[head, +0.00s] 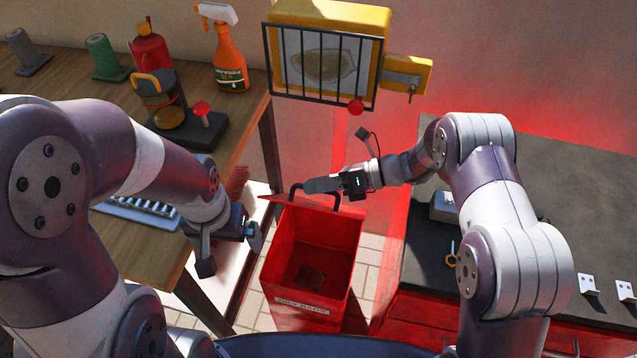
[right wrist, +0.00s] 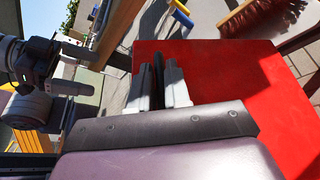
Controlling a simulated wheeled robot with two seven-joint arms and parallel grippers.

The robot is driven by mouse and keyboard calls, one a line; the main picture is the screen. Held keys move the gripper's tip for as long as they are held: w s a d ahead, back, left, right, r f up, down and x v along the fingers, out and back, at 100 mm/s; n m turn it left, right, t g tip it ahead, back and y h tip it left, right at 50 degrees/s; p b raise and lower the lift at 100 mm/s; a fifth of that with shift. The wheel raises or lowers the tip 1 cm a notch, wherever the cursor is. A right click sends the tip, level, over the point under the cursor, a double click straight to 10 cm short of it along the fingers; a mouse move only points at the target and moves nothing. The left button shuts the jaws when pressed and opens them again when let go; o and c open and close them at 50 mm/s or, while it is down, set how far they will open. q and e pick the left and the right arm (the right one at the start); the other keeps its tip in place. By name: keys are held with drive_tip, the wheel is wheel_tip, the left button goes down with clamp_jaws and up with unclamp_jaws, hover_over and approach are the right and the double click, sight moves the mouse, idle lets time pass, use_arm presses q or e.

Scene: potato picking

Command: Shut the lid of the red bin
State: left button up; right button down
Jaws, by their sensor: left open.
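The red bin (head: 312,285) stands on the floor between the two benches, with its mouth open and its inside visible. Its lid (head: 320,205) is raised at the far side and seen nearly edge-on; a broad red panel, apparently the lid, fills the middle of the right wrist view (right wrist: 225,75). My left gripper (head: 232,250) is open and empty, left of the bin by the wooden bench.
The wooden bench (head: 55,80) on the left carries a spray bottle (head: 229,58), a red bottle (head: 150,45) and a red-knobbed device (head: 201,110). The dark-topped bench (head: 560,200) is at the right. A yellow barred box (head: 330,50) hangs behind. A brush (right wrist: 265,15) shows in the wrist view.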

sight(296, 204)
drive_tip(key=s+f+b, duration=0.1)
drive_tip(key=s+f+n+b, duration=0.1)
drive_tip(key=s, duration=0.1)
drive_tip(key=s+a+f+n+t+b, duration=0.1)
drive_tip(key=shift+s+f+h+b, duration=0.1)
drive_tip(key=shift+s+h+b, duration=0.2)
drive_tip(key=shift+s, duration=0.1)
drive_tip(key=c, duration=1.2)
unclamp_jaws()
drive_tip(key=shift+o, duration=0.2)
drive_tip(key=r, duration=0.4)
drive_tip(key=shift+s+d+r, duration=0.1)
drive_tip(key=shift+d+r, duration=0.25)
drive_tip(key=shift+d, duration=0.05)
drive_tip(key=s+d+r, duration=0.4)
drive_tip(key=d+r, duration=0.2)
drive_tip(key=d, duration=0.3)
drive_tip(key=shift+s+d+r, duration=0.15)
drive_tip(key=shift+s+d, duration=0.25)
